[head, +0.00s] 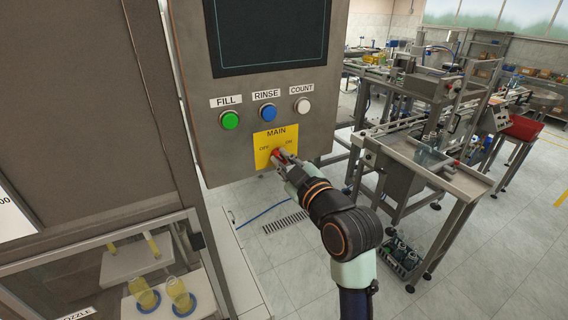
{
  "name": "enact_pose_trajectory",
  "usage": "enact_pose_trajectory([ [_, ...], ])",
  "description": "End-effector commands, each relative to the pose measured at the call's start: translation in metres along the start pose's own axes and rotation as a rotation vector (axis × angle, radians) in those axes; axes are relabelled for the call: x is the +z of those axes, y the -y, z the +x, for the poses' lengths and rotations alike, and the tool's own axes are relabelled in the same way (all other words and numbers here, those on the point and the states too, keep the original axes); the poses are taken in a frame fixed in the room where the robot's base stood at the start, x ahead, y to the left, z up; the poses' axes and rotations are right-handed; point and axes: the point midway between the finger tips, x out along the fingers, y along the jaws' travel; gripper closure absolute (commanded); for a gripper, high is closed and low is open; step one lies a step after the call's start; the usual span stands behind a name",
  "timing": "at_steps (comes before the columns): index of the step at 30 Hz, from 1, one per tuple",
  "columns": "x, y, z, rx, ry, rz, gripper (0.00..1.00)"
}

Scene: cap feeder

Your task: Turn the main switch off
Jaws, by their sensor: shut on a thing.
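The main switch (275,153) is a red knob on a yellow plate (264,139) marked MAIN, with OFF at the left and ON at the right. The plate is low on the grey control panel (215,160). My gripper (281,157) is at the knob, coming from the lower right, and is shut on it. The fingers cover part of the knob, so I cannot tell which way it points.
Above the plate are a green FILL button (230,120), a blue RINSE button (267,113) and a white COUNT button (302,105), below a dark screen (268,35). A conveyor machine (420,150) stands at the right. Floor (480,260) is clear at the lower right.

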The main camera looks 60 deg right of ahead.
Motion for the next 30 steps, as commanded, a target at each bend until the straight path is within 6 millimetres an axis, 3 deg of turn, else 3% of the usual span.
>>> enact_pose_trajectory([
  [10, -0.0003, 0.0006, -0.0002, 0.001, -0.001, -0.146, 1.00],
  [27, -0.0008, 0.0004, -0.0002, 0.001, -0.001, -0.174, 1.00],
  [28, -0.0008, 0.0004, -0.0002, 0.001, -0.001, -0.174, 0.82],
  [30, -0.0007, 0.0004, -0.0002, 0.001, -0.001, -0.174, 0.70],
])
